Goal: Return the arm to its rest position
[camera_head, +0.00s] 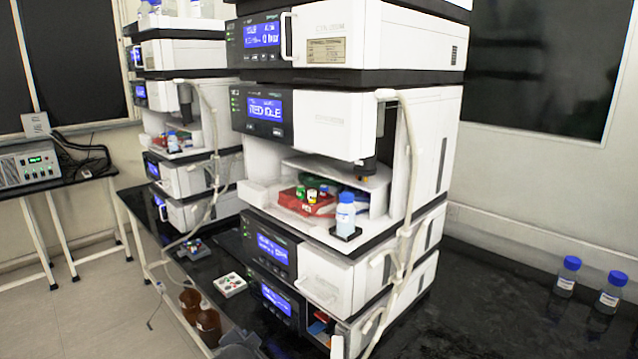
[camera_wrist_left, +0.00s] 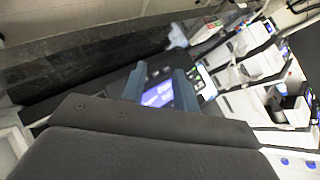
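My left gripper (camera_wrist_left: 160,72) shows in the left wrist view. Its two blue-grey fingers stand apart with nothing between them. Beyond the fingers is a dark panel with a lit blue display (camera_wrist_left: 158,94); I cannot tell the distance to it. In the head view neither gripper can be made out. A dark grey shape (camera_head: 240,342) at the bottom edge is cut off, and I cannot tell what it is. My right gripper is in no view.
A tall instrument stack (camera_head: 385,125) stands on the black bench, its open bay holding a red tray (camera_head: 306,206) and a blue-capped bottle (camera_head: 345,214). A second stack (camera_head: 195,60) is at left. Brown bottles (camera_head: 208,325) and a white vial rack (camera_head: 230,285) sit near the front edge.

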